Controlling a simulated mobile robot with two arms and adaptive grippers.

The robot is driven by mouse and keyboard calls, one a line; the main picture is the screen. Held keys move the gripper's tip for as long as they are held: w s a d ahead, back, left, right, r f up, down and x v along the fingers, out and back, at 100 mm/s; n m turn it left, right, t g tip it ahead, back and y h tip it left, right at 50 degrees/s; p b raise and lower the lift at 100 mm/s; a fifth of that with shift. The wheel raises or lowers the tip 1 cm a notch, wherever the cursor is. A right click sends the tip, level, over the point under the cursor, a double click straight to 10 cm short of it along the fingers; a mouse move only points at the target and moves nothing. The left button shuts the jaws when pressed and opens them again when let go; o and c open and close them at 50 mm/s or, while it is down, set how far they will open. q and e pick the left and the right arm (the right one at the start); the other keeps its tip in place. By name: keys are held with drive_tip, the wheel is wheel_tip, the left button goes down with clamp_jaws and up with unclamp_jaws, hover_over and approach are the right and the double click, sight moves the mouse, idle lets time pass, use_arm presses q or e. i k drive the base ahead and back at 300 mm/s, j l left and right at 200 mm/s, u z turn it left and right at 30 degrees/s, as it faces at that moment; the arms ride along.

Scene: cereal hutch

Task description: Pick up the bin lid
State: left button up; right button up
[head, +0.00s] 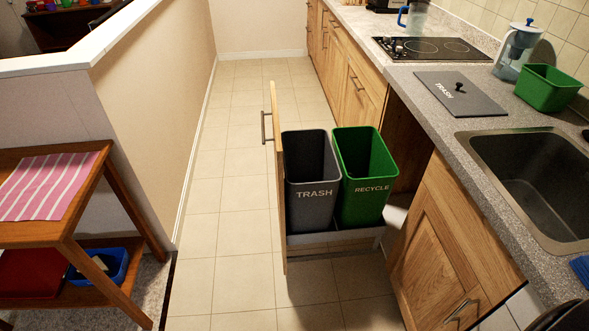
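The bin lid (475,97) is a flat dark grey panel marked TRASH, with a small black knob on top. It lies on the speckled grey counter (425,84), between the cooktop and the sink. The grey trash bin (311,205) and the green recycle bin (364,205) stand side by side in a pulled-out drawer. Both bins are uncovered.
A green tub (548,90) and a water pitcher (514,52) stand behind the lid. The black cooktop (432,50) and the sink (530,180) flank it. The open drawer juts into the aisle. Tiled floor (225,225) is clear left of it, beside a wooden cart (88,175).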

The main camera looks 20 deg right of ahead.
sight(461, 97)
drive_tip(key=z, duration=1.65)
drive_tip(key=i+j+z, duration=0.2)
drive_tip(key=i+j, duration=0.25)
drive_tip(key=i, duration=0.2)
drive_tip(key=i+j+z, duration=0.2)
drive_tip(key=i+j, duration=0.3)
drive_tip(key=i, duration=0.15)
